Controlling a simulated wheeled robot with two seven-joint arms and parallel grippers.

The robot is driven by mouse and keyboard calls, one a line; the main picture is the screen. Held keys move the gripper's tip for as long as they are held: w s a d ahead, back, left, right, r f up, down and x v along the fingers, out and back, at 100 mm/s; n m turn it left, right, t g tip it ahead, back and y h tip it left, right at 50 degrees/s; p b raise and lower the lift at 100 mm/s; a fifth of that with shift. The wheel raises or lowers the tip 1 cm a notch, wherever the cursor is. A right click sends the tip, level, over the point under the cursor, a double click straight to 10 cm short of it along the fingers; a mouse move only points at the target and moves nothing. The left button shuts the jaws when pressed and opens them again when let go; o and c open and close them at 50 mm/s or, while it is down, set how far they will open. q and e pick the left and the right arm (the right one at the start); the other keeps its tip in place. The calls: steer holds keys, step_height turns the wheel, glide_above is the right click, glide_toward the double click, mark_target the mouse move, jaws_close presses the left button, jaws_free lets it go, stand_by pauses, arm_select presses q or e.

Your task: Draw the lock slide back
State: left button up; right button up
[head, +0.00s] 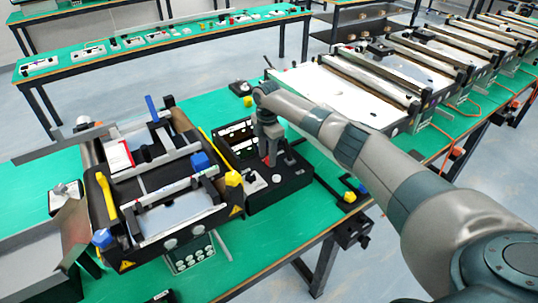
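My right arm comes in from the right, and its gripper (269,160) points down over a black control box (262,198) on the green table. The fingertips are close to the box's top; I cannot tell whether they touch it. The gap between the fingers is too small to make out. The box has a dark display panel, a white round knob and small red parts. A mini conveyor unit (100,205) with a black frame, yellow levers and blue blocks (201,161) stands just left of the box. I cannot tell which part is the lock slide. My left gripper is out of view.
A row of white-topped conveyors (330,92) stands at the back right. Black bars with yellow and blue ends (349,197) lie right of the box. A grey metal chute (30,245) is at the lower left.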

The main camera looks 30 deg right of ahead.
mark_target(267, 158)
steer(key=shift+d, duration=0.1)
steer(key=shift+r, duration=0.35)
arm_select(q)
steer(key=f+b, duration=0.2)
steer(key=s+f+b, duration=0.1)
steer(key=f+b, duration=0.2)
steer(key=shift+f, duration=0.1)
arm_select(e)
step_height(267, 158, up, 17)
steer(key=shift+f, duration=0.15)
